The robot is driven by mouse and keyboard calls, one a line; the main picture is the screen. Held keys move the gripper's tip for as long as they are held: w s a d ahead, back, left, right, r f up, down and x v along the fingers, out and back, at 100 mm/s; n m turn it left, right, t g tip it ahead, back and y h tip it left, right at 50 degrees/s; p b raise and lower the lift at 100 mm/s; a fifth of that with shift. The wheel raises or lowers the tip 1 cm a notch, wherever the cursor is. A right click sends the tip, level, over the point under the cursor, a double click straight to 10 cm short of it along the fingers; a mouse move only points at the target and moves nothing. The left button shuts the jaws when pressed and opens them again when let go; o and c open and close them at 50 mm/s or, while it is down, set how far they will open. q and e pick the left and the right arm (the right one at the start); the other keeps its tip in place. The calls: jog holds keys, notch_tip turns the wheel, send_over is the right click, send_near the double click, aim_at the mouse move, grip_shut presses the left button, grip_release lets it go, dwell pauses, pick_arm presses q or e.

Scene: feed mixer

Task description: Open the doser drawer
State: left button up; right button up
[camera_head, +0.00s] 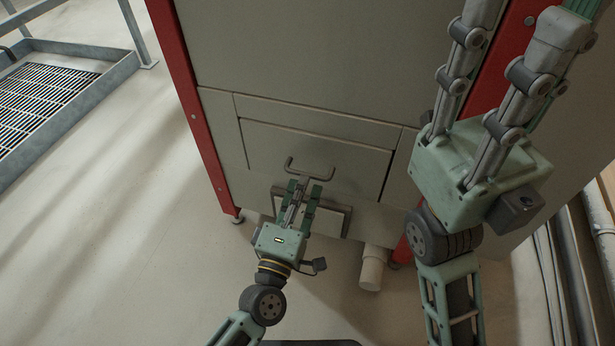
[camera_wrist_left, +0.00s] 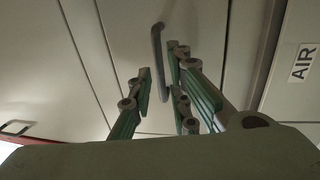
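The doser drawer (camera_head: 318,152) is a grey front panel low in the cabinet, and it sits flush. Its dark bar handle (camera_head: 311,172) is in the middle of the panel. My left gripper (camera_head: 303,188) is open, just below the handle and pointing up at it. In the left wrist view the upright handle bar (camera_wrist_left: 157,50) shows in the gap between the spread fingertips of my left gripper (camera_wrist_left: 163,75); I cannot tell whether they touch it. My right gripper (camera_head: 530,25) is raised in front of the cabinet's right side, fingers apart, with nothing seen between them.
The grey cabinet (camera_head: 300,55) has red corner posts (camera_head: 190,95). A pale pipe stub (camera_head: 372,268) sticks out below it. A metal-framed grate (camera_head: 45,100) lies at the left. The pale floor (camera_head: 110,230) between is clear. An AIR label (camera_wrist_left: 303,63) shows in the left wrist view.

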aim_at(307, 173)
pick_arm(q)
jog(key=shift+b+x, duration=0.35)
jog(key=shift+x, duration=1.65)
grip_shut()
